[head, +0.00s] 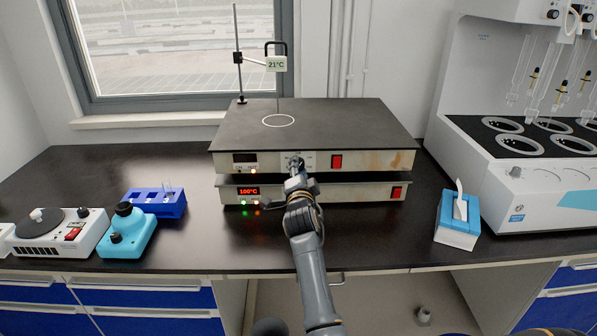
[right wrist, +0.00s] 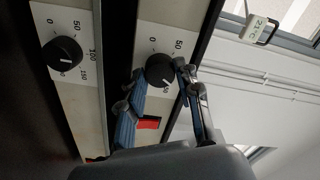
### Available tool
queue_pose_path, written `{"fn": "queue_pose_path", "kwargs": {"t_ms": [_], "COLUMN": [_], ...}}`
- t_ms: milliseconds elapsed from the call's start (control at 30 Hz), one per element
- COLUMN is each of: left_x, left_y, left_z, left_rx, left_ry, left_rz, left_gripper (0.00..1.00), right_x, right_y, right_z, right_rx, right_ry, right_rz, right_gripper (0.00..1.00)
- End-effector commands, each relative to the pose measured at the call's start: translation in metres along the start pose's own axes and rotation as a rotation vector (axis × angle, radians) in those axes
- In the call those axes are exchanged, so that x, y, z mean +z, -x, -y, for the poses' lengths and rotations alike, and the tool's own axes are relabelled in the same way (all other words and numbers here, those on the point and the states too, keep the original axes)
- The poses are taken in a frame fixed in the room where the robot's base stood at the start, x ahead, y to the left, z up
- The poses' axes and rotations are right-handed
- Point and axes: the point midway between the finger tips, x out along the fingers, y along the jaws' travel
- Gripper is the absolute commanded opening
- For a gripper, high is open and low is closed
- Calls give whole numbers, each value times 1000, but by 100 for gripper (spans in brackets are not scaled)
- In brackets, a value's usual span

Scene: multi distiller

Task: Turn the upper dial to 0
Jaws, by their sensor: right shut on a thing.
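The upper hot plate (head: 390,160) sits directly above the lower one (head: 350,193) on the bench. The upper dial (right wrist: 158,69) is a black round knob on a white scale. My right gripper (head: 295,166) reaches it from the front and mostly hides it in the head view. In the right wrist view my right gripper's fingers (right wrist: 160,80) are closed on the knob's sides. The 0 and 50 marks show beside it; its pointer is too small to read surely. The lower dial (right wrist: 62,53) is free, its white mark away from 0. My left gripper is not in view.
The lower plate's display (head: 248,191) reads 100°C; the upper display (head: 245,157) is dark. A blue tube rack (head: 150,205) and a cyan mixer (head: 128,232) stand left. A tissue box (head: 457,233) and a large distiller (head: 500,185) stand right. A thermometer (head: 277,64) reads 21°C.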

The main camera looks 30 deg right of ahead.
Motion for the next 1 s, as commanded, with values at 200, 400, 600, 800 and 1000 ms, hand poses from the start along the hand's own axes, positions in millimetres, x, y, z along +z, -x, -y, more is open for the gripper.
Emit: {"fn": "queue_pose_path", "kwargs": {"t_ms": [200,400,600,800,1000], "left_x": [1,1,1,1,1], "left_y": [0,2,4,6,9], "left_z": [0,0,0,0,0], "left_rx": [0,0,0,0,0], "left_ry": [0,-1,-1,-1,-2], "left_rz": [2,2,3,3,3], "left_gripper": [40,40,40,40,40], "right_x": [-1,-1,-2,-2,-1], "right_y": [0,0,0,0,0], "right_z": [1,1,2,2,2], "right_rx": [-1,-1,-1,-1,-1], "right_ry": [206,397,589,779,970], "right_rz": [-2,-2,-2,-2,-2], "right_gripper": [2,2,2,2,2]}}
